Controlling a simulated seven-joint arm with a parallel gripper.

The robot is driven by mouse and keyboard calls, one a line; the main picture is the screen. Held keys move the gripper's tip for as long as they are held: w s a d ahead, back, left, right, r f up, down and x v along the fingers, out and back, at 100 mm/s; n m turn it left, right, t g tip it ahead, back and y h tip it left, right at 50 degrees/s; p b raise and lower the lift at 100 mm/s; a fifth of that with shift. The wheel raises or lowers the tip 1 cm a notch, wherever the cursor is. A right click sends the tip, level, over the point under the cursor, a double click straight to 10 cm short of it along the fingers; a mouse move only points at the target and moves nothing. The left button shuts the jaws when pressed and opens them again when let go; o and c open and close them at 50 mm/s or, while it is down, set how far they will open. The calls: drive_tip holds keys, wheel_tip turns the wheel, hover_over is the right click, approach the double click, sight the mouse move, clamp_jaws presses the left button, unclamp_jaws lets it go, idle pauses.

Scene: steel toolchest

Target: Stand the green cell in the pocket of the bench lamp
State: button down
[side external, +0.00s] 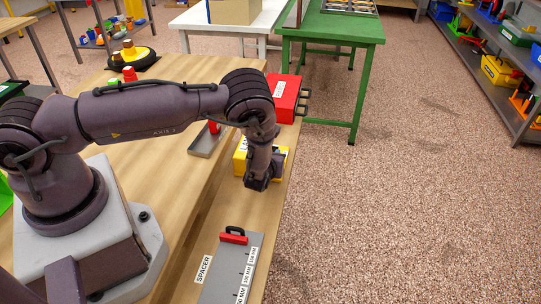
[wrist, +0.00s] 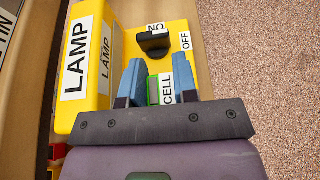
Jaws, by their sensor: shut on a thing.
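The bench lamp is a yellow box with LAMP labels, seen in the wrist view (wrist: 115,28) and partly behind my arm in the side view (side external: 239,160). It has a black knob (wrist: 153,42) between labels that read NO and OFF. The green cell (wrist: 153,88), with a white CELL label, is between the blue fingers of my gripper (wrist: 160,72). My gripper is shut on it, over the lamp's lower part in the wrist view. In the side view my gripper (side external: 257,185) is at the lamp's near side. The pocket is hidden, and I cannot tell whether the cell is inside it.
A red box (side external: 285,97) stands behind the lamp. A grey tray (side external: 207,143) with a red item lies left of it. A grey SPACER gauge (side external: 228,270) with a red slider lies nearer on the bench. The floor is beyond the bench's right edge.

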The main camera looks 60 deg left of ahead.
drive_tip(key=c, duration=0.9)
unclamp_jaws()
drive_tip(key=shift+f, duration=0.15)
